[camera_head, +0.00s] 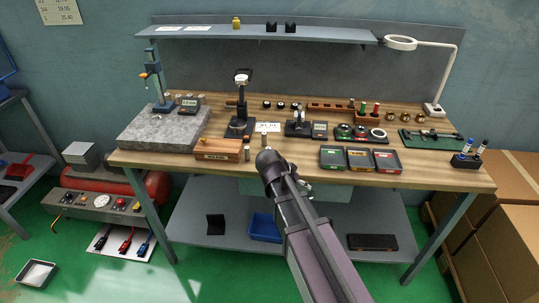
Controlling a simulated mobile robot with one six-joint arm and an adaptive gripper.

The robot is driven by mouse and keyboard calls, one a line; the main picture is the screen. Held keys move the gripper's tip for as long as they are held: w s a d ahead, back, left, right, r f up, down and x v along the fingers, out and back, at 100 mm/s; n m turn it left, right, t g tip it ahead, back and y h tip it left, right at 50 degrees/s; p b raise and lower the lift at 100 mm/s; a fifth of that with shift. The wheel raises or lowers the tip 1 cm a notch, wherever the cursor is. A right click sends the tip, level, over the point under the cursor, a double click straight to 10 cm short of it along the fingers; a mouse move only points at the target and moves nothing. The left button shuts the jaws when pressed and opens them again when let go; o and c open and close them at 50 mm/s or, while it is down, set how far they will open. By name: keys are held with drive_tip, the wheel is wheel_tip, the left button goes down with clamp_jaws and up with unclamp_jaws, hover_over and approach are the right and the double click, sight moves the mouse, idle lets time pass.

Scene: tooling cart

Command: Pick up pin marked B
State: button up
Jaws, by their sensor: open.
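Small grey cylindrical pins stand on the wooden bench (450,177). One pin (247,152) stands upright at the right end of a wooden block with a label (218,149). Another pin (264,140) stands just behind and to the right of it. More small cylinders (179,99) stand at the back of the granite plate. No letter B is readable on any of them. My arm reaches up from the bottom to the bench's front edge. My gripper (305,188) shows only in small part beside my dark arm joint; it is open, and its fingertips are not clear.
A dial gauge stand (239,108) is behind the pins. A height stand (157,82) rises on the granite plate (150,133). A shelf (270,33) and lamp (401,43) overhang the back.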

drive_tip(key=w+a+r+m+t+h, duration=0.1)
drive_tip(key=w+a+r+t, duration=0.1)
drive_tip(key=a, duration=0.7)
drive_tip(key=w+a+r+m+t+h, duration=0.1)
drive_tip(key=a+r+t, duration=0.3)
drive_tip(key=a, duration=0.6)
wheel_tip(320, 180, up, 2)
drive_tip(key=shift+w+a+r+m+t, duration=0.15)
drive_tip(key=shift+w+m+t, duration=0.25)
drive_tip(key=shift+w+m, duration=0.35)
drive_tip(key=shift+w, duration=0.1)
drive_tip(key=shift+b+x, duration=1.4)
drive_tip(key=shift+x, duration=2.9)
drive_tip(key=shift+b+x, duration=1.05)
drive_tip(key=shift+x, duration=1.55)
clamp_jaws()
